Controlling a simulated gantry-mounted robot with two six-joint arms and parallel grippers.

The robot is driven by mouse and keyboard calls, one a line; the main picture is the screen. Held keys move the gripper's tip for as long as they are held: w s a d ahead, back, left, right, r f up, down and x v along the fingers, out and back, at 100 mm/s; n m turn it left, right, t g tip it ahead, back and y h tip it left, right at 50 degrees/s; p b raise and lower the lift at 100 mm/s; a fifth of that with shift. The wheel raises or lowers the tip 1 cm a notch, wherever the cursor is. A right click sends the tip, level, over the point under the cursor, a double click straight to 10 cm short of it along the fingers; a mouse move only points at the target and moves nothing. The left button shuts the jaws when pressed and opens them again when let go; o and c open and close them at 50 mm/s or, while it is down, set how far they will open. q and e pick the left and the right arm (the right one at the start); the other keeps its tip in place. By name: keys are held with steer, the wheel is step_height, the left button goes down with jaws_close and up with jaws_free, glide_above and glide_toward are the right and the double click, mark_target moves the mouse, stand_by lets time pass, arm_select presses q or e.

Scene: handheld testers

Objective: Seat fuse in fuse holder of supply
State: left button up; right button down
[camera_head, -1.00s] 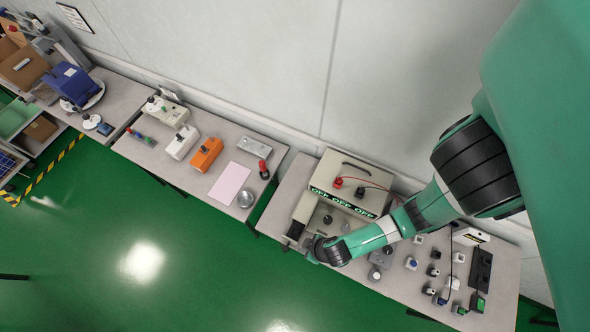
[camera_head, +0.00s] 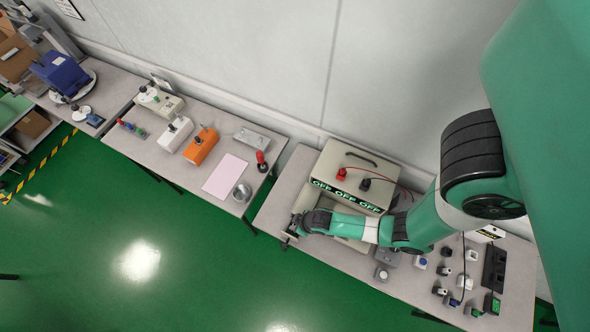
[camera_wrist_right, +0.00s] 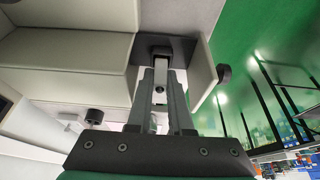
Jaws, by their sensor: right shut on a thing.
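The supply (camera_head: 352,172) is a beige box with a red and a black terminal on top and a front strip reading OFF several times. A lower beige tray-like part (camera_head: 350,242) adjoins its front, mostly hidden by my right arm. My right gripper (camera_head: 289,236) is at the left end of that part. In the right wrist view my right gripper (camera_wrist_right: 161,75) is shut on a narrow pale piece (camera_wrist_right: 161,88), apparently the fuse, largely hidden between the fingers. Its tips meet a black fitting (camera_wrist_right: 161,51) in a dark recess, apparently the fuse holder; I cannot tell how deep the fuse sits.
A beige side wall (camera_wrist_right: 205,68) with a dark knob (camera_wrist_right: 224,74) stands close right of the fingers. Several small testers and connectors (camera_head: 443,270) lie on the bench at right. A pink sheet (camera_head: 225,177) and an orange tester (camera_head: 201,146) are on the neighbouring bench.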

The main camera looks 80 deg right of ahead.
steer(key=shift+f, duration=0.1)
steer(key=shift+f, duration=0.15)
steer(key=c, duration=1.1)
jaws_free()
